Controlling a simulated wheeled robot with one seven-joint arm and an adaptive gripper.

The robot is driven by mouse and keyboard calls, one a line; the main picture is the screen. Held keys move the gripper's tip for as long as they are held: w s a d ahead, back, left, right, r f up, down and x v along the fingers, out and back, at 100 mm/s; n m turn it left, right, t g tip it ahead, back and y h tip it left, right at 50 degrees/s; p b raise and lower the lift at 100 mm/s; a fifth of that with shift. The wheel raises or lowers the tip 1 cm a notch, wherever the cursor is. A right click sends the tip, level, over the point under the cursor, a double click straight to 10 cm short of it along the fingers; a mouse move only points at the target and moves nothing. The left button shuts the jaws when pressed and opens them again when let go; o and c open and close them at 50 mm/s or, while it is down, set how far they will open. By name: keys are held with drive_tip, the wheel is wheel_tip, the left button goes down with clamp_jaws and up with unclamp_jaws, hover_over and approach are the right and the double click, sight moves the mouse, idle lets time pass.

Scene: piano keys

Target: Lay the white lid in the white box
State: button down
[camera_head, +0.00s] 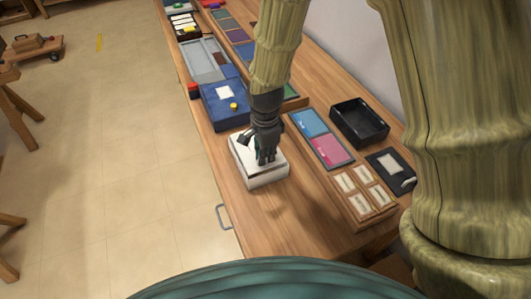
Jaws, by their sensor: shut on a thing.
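The white box (265,181) stands near the left edge of the wooden table, below my gripper. The white lid (240,150) shows at the top of the box, its surface partly hidden by my gripper. My gripper (266,160) points down over the box top and is shut on the lid. Its fingertips and the exact grip are small and dark here. I cannot tell whether the lid is seated in the box or just above it.
A blue box (215,112) with a yellow knob stands just behind. Blue and pink panels (332,150), a black open tray (360,122) and a wooden frame with pale inserts (358,206) lie to the right. Bare table (262,222) lies in front of the white box.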

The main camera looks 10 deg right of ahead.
drive_tip(key=shift+f+p, duration=0.5)
drive_tip(key=shift+f, duration=0.05)
idle(2.4)
drive_tip(key=c, duration=1.5)
unclamp_jaws()
drive_tip(key=shift+r, duration=6)
drive_tip(key=shift+s+d, duration=0.1)
drive_tip(key=shift+d, duration=0.05)
